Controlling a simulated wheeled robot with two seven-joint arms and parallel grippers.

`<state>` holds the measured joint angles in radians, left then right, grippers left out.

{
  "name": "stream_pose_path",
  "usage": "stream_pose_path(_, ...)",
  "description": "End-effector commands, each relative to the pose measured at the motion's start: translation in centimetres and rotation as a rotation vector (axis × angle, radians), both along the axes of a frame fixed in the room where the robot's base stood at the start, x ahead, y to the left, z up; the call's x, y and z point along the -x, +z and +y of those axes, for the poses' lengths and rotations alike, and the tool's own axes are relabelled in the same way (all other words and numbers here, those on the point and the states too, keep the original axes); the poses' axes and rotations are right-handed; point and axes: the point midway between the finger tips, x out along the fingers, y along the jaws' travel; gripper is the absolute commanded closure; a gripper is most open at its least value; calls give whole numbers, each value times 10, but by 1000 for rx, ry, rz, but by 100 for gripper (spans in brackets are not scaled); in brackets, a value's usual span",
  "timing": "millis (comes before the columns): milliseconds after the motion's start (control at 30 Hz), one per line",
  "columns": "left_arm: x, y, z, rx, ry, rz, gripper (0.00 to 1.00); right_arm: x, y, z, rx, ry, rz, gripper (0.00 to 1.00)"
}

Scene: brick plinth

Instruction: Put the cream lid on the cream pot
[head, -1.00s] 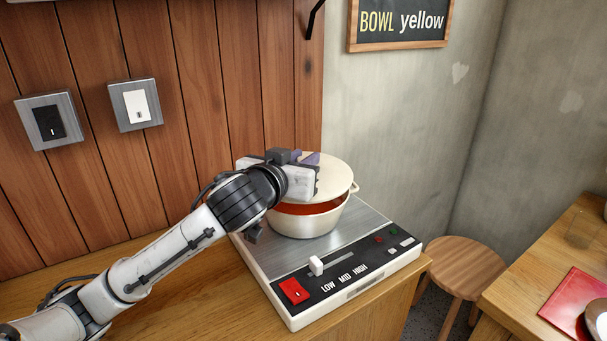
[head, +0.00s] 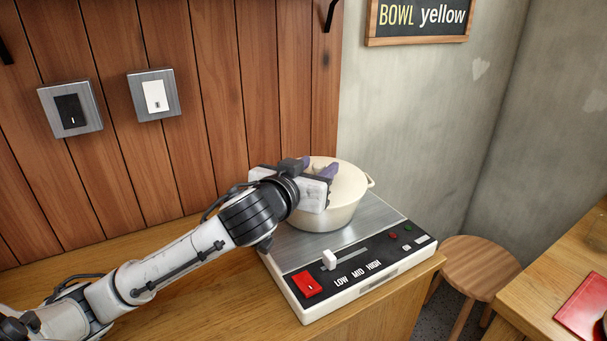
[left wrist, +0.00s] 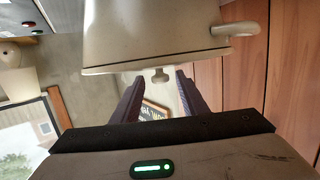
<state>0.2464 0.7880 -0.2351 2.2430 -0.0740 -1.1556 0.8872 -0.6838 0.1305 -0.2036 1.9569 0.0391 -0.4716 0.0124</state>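The cream pot (head: 333,217) stands on the hot plate. The cream lid (head: 349,181) lies flat over its mouth, and no contents show. In the left wrist view, the pot (left wrist: 150,30) appears upside down, with the lid (left wrist: 150,68) against its rim and the lid's knob (left wrist: 160,76) pointing down. My left gripper (head: 319,167) is at the lid's top. Its two purple fingers stand apart on either side of the knob, with gaps showing in the left wrist view (left wrist: 160,88). My right gripper is out of view.
The hot plate (head: 290,248) has a red switch (head: 307,284) and a white slider (head: 329,260) in front of the pot. It sits on a wooden counter (head: 215,300) against a plank wall. A round stool (head: 470,265) and a table with a red item (head: 585,305) are at right.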

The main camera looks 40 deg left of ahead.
Motion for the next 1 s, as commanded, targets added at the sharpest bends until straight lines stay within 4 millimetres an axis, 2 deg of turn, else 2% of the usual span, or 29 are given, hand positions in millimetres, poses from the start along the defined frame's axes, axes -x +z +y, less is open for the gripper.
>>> stream_pose_path(300,73,17,-18,2,-1,2,60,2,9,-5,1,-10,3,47)
stream_pose_path(400,75,23,-17,6,5,5,60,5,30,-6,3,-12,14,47)
stream_pose_path(600,86,25,-20,8,6,1,60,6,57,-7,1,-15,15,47)
stream_pose_path(800,95,24,-22,3,4,0,60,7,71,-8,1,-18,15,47)
stream_pose_path(1000,98,21,-23,-1,3,0,60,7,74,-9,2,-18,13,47)
